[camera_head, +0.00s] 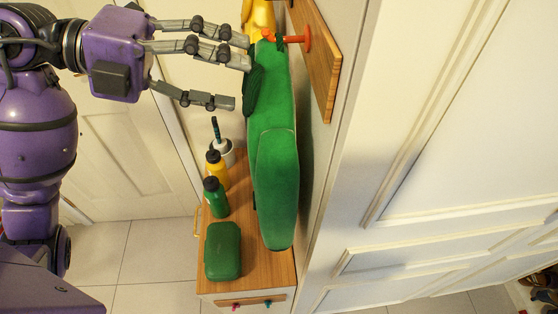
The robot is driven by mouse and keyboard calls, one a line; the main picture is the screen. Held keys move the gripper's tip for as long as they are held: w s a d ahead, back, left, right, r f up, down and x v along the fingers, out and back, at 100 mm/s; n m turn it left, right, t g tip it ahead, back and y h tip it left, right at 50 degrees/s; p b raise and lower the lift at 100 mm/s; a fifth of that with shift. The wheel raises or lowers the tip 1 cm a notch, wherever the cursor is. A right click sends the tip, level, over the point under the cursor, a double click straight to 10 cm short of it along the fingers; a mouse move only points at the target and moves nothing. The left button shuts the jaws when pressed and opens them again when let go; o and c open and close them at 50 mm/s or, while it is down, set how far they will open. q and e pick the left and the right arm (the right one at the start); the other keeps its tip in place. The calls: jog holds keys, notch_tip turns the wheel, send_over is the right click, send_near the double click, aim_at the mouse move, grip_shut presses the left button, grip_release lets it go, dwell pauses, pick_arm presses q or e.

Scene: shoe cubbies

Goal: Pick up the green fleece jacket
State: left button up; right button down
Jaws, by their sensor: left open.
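The green fleece jacket (275,150) hangs from an orange peg (304,39) on a wooden wall board, above the cabinet. My left gripper (238,84) is open at the upper left of the jacket. Its fingers point right, with their tips beside the jacket's left edge near the top. I cannot tell whether a fingertip touches the cloth. My right gripper is not in view.
Below the jacket stands a wooden-topped cabinet (283,268) holding a green case (223,251), a green bottle (215,197), a yellow bottle (216,169) and a white holder (223,152). A yellow garment (259,17) hangs behind. A white panelled door (440,130) is at right.

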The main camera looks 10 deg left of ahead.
pick_arm(q)
jog(key=shift+x, duration=1.1)
jog(key=shift+a, duration=0.1)
grip_shut()
